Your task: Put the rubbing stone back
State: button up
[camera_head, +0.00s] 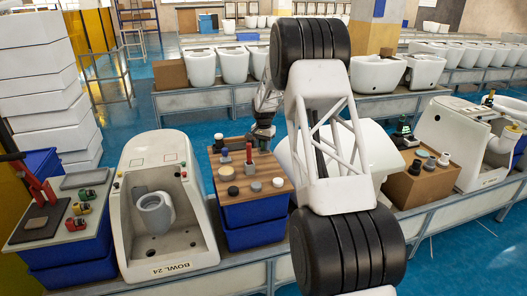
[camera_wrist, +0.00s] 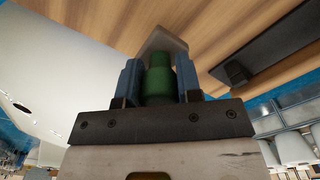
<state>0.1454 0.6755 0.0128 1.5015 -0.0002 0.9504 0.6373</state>
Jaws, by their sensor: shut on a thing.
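My gripper (camera_wrist: 158,85) is shut on a green round-sided handle (camera_wrist: 158,78) in the wrist view. A grey-brown block (camera_wrist: 163,42) shows beyond the handle, close to a wooden surface; I take the two together as the rubbing stone. Whether the block touches the wood is unclear. In the head view my gripper (camera_head: 263,138) is small and dark at the back edge of the wooden-topped stand (camera_head: 266,205), and the held stone cannot be made out there.
On the stand are several round pucks, including a dark one (camera_head: 234,190), and an upright red tool (camera_head: 248,153). A dark flat plate (camera_wrist: 272,50) lies on the wood in the wrist view. A white ceramic bowl fixture (camera_head: 160,195) stands left of the stand.

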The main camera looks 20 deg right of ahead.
aim_at(263, 150)
jog(key=shift+f, duration=1.5)
jog(key=shift+f, duration=0.15)
jog(key=o, duration=1)
jog(key=shift+c, duration=0.2)
notch_tip(263, 150, up, 12)
jog(key=shift+r, duration=0.1)
jog(key=shift+r, duration=0.15)
